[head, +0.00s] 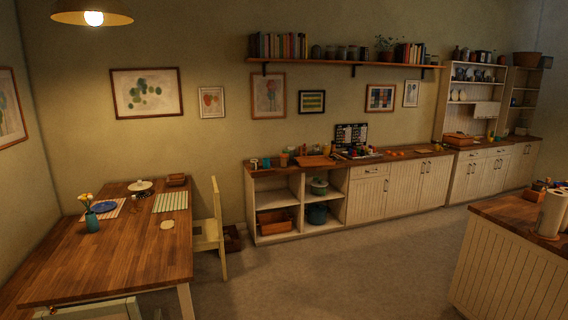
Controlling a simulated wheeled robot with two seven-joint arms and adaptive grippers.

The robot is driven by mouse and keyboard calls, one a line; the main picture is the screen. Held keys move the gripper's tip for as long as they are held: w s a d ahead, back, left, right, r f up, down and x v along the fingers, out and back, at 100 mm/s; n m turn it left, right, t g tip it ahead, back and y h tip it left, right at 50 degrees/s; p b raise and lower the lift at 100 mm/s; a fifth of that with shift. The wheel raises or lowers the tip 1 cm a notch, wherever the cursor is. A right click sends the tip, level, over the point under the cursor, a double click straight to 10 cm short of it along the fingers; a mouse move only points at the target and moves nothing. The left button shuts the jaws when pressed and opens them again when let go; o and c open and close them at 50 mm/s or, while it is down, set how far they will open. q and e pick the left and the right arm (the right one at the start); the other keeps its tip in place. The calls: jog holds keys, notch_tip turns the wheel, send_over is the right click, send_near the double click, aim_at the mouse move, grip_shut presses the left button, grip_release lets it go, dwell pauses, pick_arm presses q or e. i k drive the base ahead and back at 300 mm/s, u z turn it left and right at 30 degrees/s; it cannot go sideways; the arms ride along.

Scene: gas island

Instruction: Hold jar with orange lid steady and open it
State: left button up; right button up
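I cannot make out a jar with an orange lid for certain. Small jars and cups (283,159) stand at the left end of the long wooden counter (262,169), and some have warm-coloured tops, but they are too small to tell apart. Neither of my grippers is in view.
An island (510,270) with a paper roll (551,212) is at right. The middle floor is clear.

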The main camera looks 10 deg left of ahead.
aim_at(283, 161)
jog(key=u, duration=0.15)
jog(key=i, duration=2.15)
jog(key=u, duration=0.25)
jog(key=i, duration=4)
jog(key=z, duration=0.05)
